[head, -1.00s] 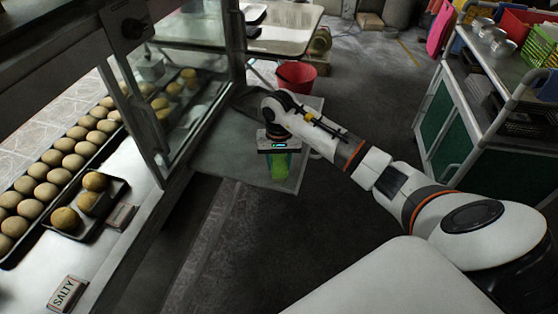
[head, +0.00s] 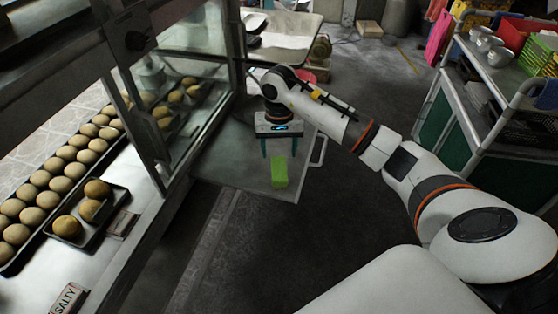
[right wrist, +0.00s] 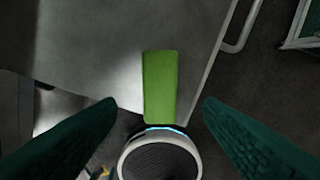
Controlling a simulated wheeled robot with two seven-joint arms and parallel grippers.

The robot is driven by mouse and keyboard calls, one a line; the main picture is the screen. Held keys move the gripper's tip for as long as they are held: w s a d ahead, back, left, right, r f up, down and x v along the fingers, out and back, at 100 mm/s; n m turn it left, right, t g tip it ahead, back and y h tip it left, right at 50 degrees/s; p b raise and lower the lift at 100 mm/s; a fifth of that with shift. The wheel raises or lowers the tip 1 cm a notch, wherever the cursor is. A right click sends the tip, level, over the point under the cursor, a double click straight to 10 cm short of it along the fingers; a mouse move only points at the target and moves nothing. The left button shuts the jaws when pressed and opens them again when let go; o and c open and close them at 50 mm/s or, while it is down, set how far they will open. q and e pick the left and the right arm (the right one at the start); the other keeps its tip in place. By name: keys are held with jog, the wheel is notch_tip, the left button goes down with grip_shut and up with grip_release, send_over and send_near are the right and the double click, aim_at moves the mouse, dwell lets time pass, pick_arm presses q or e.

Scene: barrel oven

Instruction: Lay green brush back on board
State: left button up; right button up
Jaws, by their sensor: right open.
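The green brush (head: 279,172) lies on the grey board (head: 228,165), close to the board's right edge. It also shows in the right wrist view (right wrist: 160,86), between and beyond the fingers. My right gripper (head: 279,157) is above and just behind the brush in the head view, with its dark green fingers spread. In the right wrist view the gripper (right wrist: 158,106) has clear gaps on both sides of the brush, and nothing is held. My left gripper is not in view.
A metal handle (head: 320,150) sticks out at the board's right edge. A glass case with trays of buns (head: 62,172) stands on the left. A trolley (head: 475,120) with baskets stands on the right. The dark floor between is clear.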

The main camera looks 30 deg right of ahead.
jog(key=w+a+f+m+t+y, duration=0.15)
jog(key=a+m+t+y, duration=0.35)
jog(key=a+m+y, duration=1.3)
jog(key=d+f+m+t+h, duration=0.3)
jog(key=f+m+t+h, duration=0.8)
jog(key=m, duration=1.2)
jog(key=s+d+f+m+g+h, duration=0.2)
jog(key=s+f+m+h, duration=0.1)
jog(key=f+m, duration=0.25)
jog(key=s+d+f+m+g+h, duration=0.25)
jog(key=s+f+m, duration=0.2)
jog(key=f, duration=0.25)
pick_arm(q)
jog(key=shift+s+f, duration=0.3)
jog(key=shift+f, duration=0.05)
pick_arm(e)
jog(key=s+f+m+g, duration=0.4)
jog(key=s+f+m, duration=0.2)
jog(key=s, duration=0.6)
jog(key=s+a+f+m+g+h, duration=0.1)
jog(key=s+f+m+g, duration=0.4)
jog(key=s+f, duration=0.3)
jog(key=s+m, duration=0.1)
jog(key=s, duration=0.3)
jog(key=shift+f, duration=0.35)
